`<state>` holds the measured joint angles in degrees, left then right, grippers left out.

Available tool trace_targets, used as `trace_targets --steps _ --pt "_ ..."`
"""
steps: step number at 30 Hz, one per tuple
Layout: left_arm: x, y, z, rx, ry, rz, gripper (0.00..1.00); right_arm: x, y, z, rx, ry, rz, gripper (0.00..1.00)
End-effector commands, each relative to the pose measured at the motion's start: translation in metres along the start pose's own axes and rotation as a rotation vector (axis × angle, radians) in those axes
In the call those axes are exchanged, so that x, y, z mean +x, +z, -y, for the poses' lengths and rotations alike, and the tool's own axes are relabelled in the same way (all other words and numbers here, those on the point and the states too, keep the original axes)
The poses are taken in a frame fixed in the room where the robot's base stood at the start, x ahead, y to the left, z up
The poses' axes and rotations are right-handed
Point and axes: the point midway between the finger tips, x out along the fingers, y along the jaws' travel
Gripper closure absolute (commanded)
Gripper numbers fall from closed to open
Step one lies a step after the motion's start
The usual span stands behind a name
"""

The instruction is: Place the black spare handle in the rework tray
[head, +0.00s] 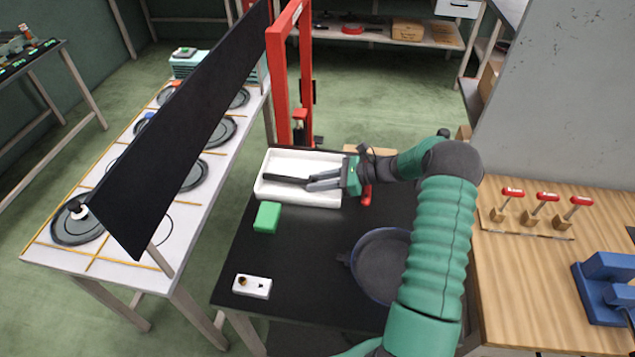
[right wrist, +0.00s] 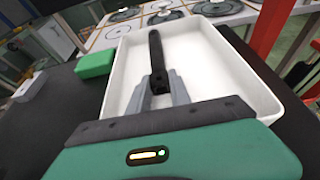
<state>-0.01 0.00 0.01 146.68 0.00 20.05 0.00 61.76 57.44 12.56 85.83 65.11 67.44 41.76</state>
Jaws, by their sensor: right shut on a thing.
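The black spare handle (head: 284,179) is a dark bar over the white rework tray (head: 330,158) at the back of the black table. My right gripper (head: 312,183) reaches in from the right and is shut on one end of the handle. In the right wrist view the handle (right wrist: 156,58) points away from the fingers (right wrist: 160,88), within the outline of the tray (right wrist: 218,60). I cannot tell whether the handle touches the tray floor. My left gripper is not seen.
A green block (head: 267,217) sits just in front of the tray. A white box with a knob (head: 252,286) and a dark pan (head: 382,264) stand on the black table (head: 305,262). A black panel (head: 185,125) stands left, a red frame (head: 278,80) behind.

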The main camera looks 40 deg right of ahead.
Motion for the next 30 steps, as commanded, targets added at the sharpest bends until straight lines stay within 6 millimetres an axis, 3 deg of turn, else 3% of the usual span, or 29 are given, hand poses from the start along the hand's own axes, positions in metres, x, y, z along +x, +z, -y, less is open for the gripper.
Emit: trace_targets --steps 14,15,19,24,30 --pt "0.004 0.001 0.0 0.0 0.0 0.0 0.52 0.006 -0.019 -0.003 0.007 0.007 -0.009 1.0" --pt "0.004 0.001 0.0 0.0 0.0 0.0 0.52 0.006 -0.02 -0.003 0.008 0.008 -0.01 0.72" --pt "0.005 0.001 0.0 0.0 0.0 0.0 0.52 0.006 -0.02 -0.004 0.009 0.007 -0.011 0.55" --pt "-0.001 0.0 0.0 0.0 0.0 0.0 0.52 0.0 -0.006 -0.003 0.008 0.007 -0.012 0.54" --pt "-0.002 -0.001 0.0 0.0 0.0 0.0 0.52 -0.052 -0.006 -0.001 0.007 -0.001 -0.009 0.54"
